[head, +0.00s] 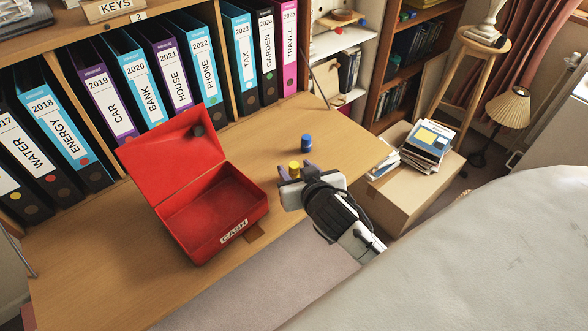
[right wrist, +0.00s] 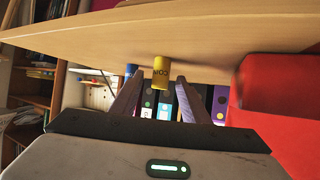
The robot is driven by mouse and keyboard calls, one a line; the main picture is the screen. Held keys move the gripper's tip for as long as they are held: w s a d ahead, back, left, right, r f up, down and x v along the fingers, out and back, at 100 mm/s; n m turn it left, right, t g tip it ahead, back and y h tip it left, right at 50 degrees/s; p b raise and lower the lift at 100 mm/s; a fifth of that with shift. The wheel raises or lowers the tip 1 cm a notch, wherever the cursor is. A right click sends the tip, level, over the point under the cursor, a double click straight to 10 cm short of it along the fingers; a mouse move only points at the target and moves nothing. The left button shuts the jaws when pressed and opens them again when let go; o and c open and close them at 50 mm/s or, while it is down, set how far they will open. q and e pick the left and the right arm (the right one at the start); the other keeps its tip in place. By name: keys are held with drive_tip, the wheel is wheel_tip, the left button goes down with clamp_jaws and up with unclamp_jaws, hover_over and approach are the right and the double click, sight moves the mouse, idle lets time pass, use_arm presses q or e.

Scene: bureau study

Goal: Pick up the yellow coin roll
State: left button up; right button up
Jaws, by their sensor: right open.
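The yellow coin roll (head: 294,169) stands upright on the wooden desk, to the right of the open red cash box (head: 213,208). My right gripper (head: 295,173) is at the coin roll, with its fingers open. In the right wrist view the yellow coin roll (right wrist: 160,72) shows between the tips of the open fingers of my right gripper (right wrist: 155,88), with gaps at both sides. A blue coin roll (head: 306,143) stands behind it on the desk and shows partly in the right wrist view (right wrist: 130,70). My left gripper is not in view.
The desk (head: 335,160) is clear to the right of the coin rolls. The red cash box, lid raised and seemingly empty, stands close on the left. Binders (head: 200,72) line the shelf behind. A cardboard box (head: 405,185) with papers stands beyond the desk's right edge.

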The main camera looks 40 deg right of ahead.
drive_tip(key=shift+x, duration=1)
drive_tip(key=shift+c, duration=0.3)
clamp_jaws()
drive_tip(key=shift+r, duration=0.15)
